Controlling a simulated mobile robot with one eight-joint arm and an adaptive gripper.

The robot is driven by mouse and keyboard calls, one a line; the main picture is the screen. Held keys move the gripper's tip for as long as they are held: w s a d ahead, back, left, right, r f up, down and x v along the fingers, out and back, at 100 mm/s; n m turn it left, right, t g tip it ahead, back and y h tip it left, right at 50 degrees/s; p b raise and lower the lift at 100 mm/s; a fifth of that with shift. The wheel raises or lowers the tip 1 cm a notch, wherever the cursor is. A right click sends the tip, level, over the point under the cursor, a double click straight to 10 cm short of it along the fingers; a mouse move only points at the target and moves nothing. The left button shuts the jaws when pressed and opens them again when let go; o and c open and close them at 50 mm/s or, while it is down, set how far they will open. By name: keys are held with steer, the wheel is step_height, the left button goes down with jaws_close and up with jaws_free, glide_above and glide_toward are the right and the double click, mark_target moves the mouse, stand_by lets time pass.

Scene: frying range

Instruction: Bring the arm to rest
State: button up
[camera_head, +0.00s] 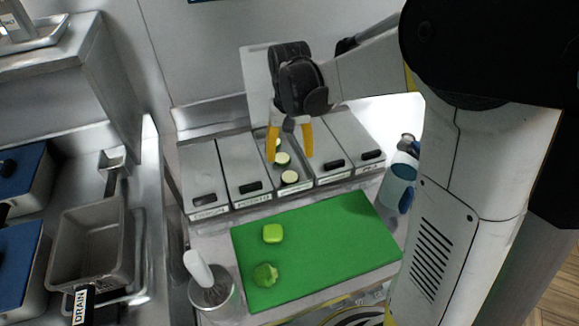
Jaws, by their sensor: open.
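My gripper (289,155) has two yellow fingers that are spread apart and point down. It is above the row of lidded bins, over the one open compartment. That open compartment (277,184) holds several pale green-edged slices (289,177), in a line between the fingers and the near end. Nothing shows between the fingertips; whether they touch the slices cannot be told. My arm reaches in from the upper right.
A green cutting board (335,240) lies in front of the bins with two green pieces (273,233) (265,275) on it. A metal container with a white-handled tool (197,268) stands left of it. A spray bottle (401,175) is at right. Fryer basins (92,245) are at left.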

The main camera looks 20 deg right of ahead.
steer(key=s+r+t, duration=0.3)
steer(key=s+r, duration=0.4)
steer(key=r, duration=0.1)
steer(key=s+n+t+b, duration=0.1)
steer(key=s+t, duration=0.3)
steer(key=s, duration=0.5)
steer(key=shift+f+n, duration=0.3)
steer(key=shift+n, duration=0.1)
stand_by(0.4)
